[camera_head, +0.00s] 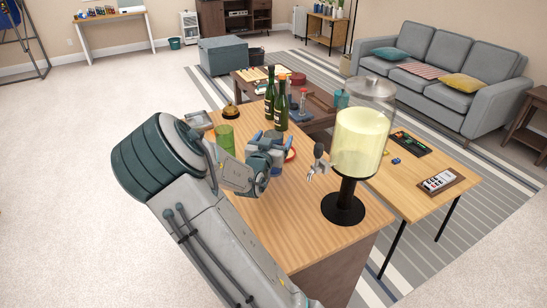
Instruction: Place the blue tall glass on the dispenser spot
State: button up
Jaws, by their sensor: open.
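A teal-blue glass (341,99) shows behind the drink dispenser (359,140), near the right end of the low table. I cannot tell for certain whether it is the blue tall glass. The dispenser is a clear tank of pale yellow liquid on a black stand and round base (343,208), with a silver tap (318,160) on its left. The dispenser spot is not clearly marked; the counter below the tap is bare. My gripper (268,136) is open over the middle of the wooden counter, left of the tap. No held object can be made out.
The counter front (290,220) is clear. A side table (405,175) holds games.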

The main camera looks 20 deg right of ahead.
jog(key=shift+x, duration=0.9)
jog(key=shift+s, duration=0.1)
jog(key=c, duration=1.7)
jog(key=shift+r, duration=0.1)
